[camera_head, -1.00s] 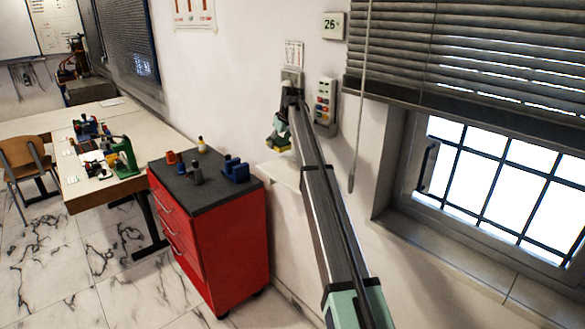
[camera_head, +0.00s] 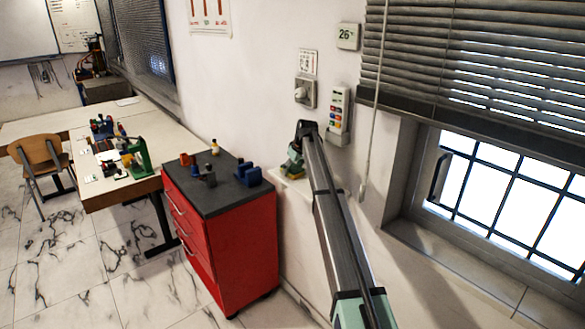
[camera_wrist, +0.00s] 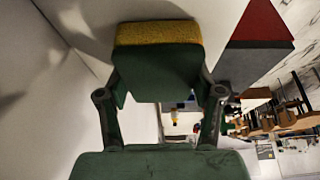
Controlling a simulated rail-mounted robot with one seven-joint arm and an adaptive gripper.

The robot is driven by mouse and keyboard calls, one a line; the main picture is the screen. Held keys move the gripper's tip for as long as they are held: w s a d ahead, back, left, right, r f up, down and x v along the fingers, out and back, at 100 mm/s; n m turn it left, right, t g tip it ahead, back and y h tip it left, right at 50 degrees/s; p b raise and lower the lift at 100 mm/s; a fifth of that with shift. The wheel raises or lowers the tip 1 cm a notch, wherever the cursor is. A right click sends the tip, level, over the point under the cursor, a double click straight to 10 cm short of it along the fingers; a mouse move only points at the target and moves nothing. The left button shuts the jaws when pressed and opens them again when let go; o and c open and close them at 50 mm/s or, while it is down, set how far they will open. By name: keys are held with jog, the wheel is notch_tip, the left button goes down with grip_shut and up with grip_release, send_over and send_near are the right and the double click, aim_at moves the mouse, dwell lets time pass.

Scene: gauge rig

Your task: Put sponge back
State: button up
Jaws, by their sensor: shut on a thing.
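The sponge (camera_wrist: 158,33) is in my gripper (camera_wrist: 158,80), seen in the wrist view. It has a yellow layer at the far side and a dark green face toward the camera. The two fingers close on it from left and right. In the head view my gripper (camera_head: 293,163) is by the wall, just above a small white ledge (camera_head: 300,184) behind the red cabinet. The sponge is very small there and partly hidden by the gripper. I cannot tell whether it touches the ledge.
A red drawer cabinet (camera_head: 235,243) with a grey top stands left of my gripper, with blue holders (camera_head: 248,175) and small bottles on it. A wall knob panel (camera_head: 305,93) and a button box (camera_head: 338,115) are above. A window cord (camera_head: 368,140) hangs to the right.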

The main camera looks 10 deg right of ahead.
jog(key=o, duration=1)
jog(key=b+v, duration=0.3)
jog(key=v, duration=0.9)
jog(key=shift+r, duration=0.1)
